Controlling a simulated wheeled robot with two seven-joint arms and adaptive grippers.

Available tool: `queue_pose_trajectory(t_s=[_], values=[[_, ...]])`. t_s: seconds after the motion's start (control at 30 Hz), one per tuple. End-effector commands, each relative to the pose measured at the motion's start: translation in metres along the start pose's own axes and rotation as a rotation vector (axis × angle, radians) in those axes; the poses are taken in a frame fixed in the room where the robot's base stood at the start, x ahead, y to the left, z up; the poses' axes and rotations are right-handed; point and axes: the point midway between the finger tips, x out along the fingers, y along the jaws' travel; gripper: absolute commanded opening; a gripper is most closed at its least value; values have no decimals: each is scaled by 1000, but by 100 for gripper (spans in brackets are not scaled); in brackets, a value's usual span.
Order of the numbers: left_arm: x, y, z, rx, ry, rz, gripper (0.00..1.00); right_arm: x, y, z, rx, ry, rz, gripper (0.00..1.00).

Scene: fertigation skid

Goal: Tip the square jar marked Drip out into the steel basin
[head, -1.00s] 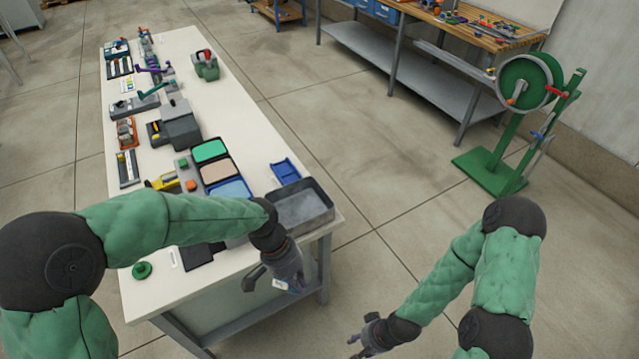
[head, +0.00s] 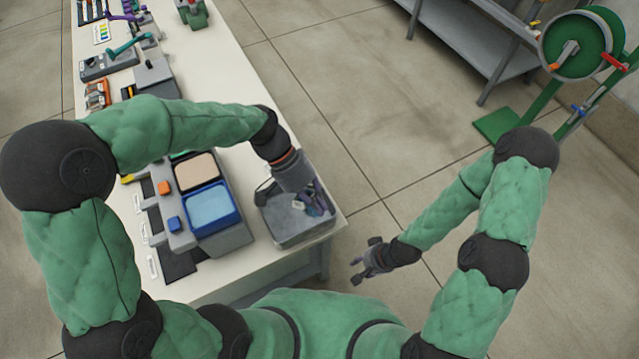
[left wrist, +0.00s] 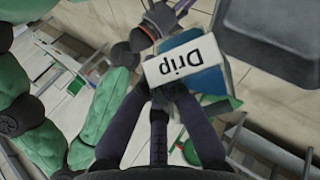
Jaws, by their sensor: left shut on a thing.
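The square jar marked Drip (left wrist: 212,80) is bluish with a white label. In the left wrist view the label reads upside down. My left gripper (left wrist: 160,95) is shut on this jar, with its dark fingers over the near side. In the head view my left gripper (head: 312,200) hangs over the grey steel basin (head: 285,236) at the table's corner and covers part of it. The jar's mouth and contents are hidden. My right gripper (head: 368,264) has its fingers apart, empty, off the table's right side.
Left of the basin stand a blue tray (head: 210,208) and a beige tray (head: 196,167). A green reel stand (head: 580,50) is at the upper right.

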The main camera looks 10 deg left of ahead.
Motion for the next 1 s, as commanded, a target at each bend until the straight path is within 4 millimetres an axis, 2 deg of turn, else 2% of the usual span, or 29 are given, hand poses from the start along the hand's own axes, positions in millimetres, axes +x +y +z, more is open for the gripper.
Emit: queue_pose_trajectory(t_s=[0.27,0.7,1.0], values=[[13,-10,0,-1,0,0,0,12,4,0,0,-1,0,40],[44,-34,-2,-1,1,-1,0,44,16,-2,0,0,0,40],[47,-36,-2,-1,1,-1,0,46,16,-2,0,0,0,40]])
